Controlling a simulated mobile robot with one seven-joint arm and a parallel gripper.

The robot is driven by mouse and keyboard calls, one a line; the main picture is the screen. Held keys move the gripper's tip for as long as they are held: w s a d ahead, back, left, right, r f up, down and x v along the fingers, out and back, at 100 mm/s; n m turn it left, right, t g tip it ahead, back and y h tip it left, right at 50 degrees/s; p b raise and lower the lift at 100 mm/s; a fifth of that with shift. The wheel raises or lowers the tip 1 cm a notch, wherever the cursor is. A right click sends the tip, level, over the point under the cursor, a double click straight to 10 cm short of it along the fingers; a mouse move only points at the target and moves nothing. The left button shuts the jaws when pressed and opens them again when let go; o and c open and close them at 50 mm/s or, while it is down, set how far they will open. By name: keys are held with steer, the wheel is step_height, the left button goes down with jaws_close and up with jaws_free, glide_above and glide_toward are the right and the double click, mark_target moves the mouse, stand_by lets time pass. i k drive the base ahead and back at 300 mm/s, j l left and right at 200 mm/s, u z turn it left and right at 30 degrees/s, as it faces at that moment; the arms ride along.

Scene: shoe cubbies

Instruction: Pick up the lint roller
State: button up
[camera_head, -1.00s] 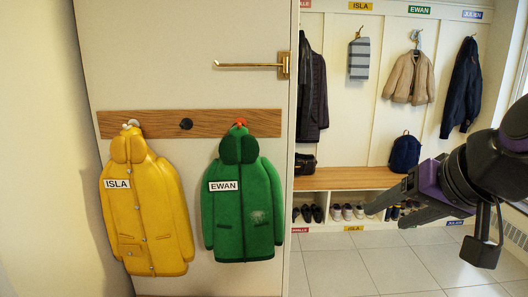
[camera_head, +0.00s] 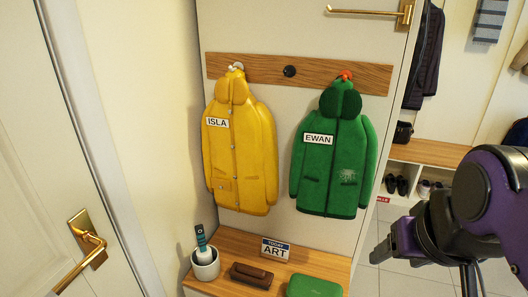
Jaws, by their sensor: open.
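What looks like the lint roller (camera_head: 201,241) stands upright in a white cup (camera_head: 206,268), with its teal and dark handle showing. Its lower part is hidden inside the cup. The cup is on the left end of a low wooden bench (camera_head: 232,242), under a yellow coat. My gripper (camera_head: 376,254) is at the right of the view, in front of the floor and well apart from the cup. It is open, and nothing shows between its fingers.
A yellow coat (camera_head: 238,150) and a green coat (camera_head: 335,155) hang above. A door with a brass handle (camera_head: 88,240) is at the left.

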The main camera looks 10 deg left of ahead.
mark_target(205, 257)
steer(key=k+u, duration=0.15)
steer(key=u, duration=0.25)
steer(key=k+u, duration=0.1)
steer(key=u, duration=0.25)
steer(key=k+j+u, duration=0.1)
steer(key=u, duration=0.3)
steer(key=i+j+z, duration=0.15)
steer(key=j, duration=0.15)
steer(key=j+z, duration=0.15)
steer(key=j, duration=0.15)
steer(key=l+z, duration=0.5)
steer(key=j+u, duration=0.5)
steer(key=i+l, duration=0.05)
